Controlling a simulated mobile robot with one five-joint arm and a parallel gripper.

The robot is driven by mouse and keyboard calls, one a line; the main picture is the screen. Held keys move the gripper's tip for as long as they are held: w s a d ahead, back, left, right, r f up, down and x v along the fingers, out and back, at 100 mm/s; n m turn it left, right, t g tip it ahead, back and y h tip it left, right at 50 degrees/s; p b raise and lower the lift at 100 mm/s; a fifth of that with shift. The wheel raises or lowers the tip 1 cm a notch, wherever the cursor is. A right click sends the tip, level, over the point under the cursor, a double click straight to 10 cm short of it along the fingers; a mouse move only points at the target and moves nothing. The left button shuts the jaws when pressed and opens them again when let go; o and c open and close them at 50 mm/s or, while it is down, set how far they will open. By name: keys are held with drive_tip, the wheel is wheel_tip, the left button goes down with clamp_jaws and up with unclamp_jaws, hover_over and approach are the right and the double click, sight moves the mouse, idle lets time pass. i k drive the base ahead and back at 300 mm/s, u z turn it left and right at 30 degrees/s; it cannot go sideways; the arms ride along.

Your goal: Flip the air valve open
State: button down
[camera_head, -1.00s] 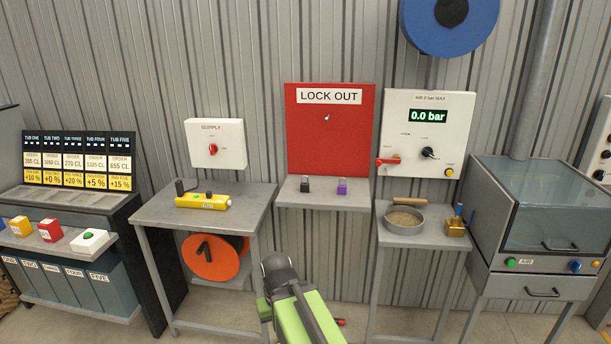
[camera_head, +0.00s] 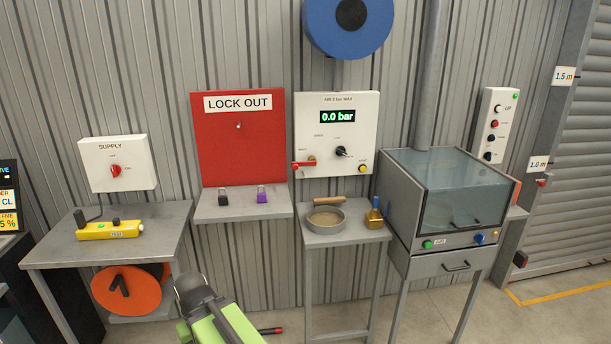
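The air panel (camera_head: 361,103) is a white box on the wall with a green display reading 0.0 bar. The air valve's red lever (camera_head: 301,165) is at the panel's lower left, lying about level, its end pointing left past the panel's edge. A black knob (camera_head: 341,151) and a yellow button (camera_head: 362,169) sit to its right. My green arm link and dark joint show at the bottom, well below and left of the valve. I cannot make out my gripper's fingers in this view.
A small table (camera_head: 347,238) below the panel holds a round sieve (camera_head: 325,219) and a brass-coloured block (camera_head: 374,219). The red LOCK OUT board (camera_head: 238,150) is left, with two padlocks on its shelf. A glass-lidded cabinet (camera_head: 452,243) stands right.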

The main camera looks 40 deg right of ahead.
sight(295, 165)
drive_tip(key=z, duration=0.2)
drive_tip(key=i, duration=0.9)
drive_tip(key=u, duration=0.35)
